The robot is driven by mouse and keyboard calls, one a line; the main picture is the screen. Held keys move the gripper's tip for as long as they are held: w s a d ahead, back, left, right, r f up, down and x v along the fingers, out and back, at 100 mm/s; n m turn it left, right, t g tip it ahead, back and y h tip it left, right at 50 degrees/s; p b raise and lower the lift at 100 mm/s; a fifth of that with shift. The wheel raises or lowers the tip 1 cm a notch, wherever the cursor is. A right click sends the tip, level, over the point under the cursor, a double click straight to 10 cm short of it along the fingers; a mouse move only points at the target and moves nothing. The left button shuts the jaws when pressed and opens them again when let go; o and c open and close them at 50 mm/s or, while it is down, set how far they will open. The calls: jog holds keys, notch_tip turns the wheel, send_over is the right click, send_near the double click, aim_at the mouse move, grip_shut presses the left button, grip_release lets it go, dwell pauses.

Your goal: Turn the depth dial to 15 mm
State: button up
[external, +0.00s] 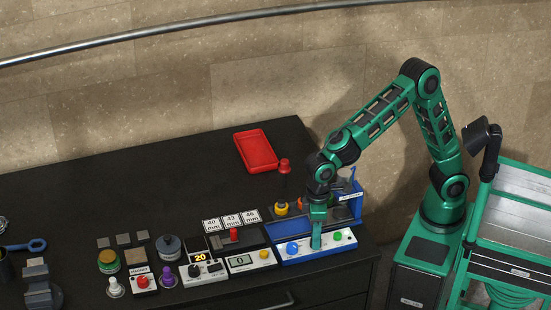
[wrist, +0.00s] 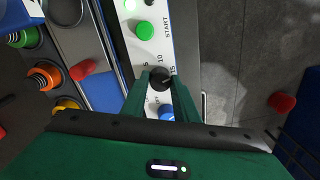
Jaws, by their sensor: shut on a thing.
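The depth dial (wrist: 160,79) is a small black knob on the white control panel (wrist: 163,45) of the press. Printed numbers around it include 10 and 15. In the wrist view my gripper (wrist: 159,82) has one green finger on each side of the dial and is shut on it. A faint light mark shows on the dial, but I cannot tell exactly which number it points to. In the external view my gripper (external: 316,246) points down onto the panel and hides the dial.
A green START button (wrist: 145,31) and a blue knob (wrist: 167,112) flank the dial closely; the blue knob is partly hidden. The blue press frame (external: 350,188) stands just behind. A counter box (external: 250,261) stands to the left. A red tray (external: 256,151) lies farther back.

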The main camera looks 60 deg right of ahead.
jog(key=shift+w+r, duration=0.1)
jog(key=shift+w, duration=0.1)
jog(key=o, duration=1.1)
jog(key=shift+s, duration=0.1)
jog(key=shift+c, duration=0.2)
notch_tip(320, 180, up, 11)
jog(key=shift+w+d+f, duration=0.2)
jog(key=shift+w+d, duration=0.05)
jog(key=shift+d, duration=0.05)
jog(key=shift+d, duration=0.1)
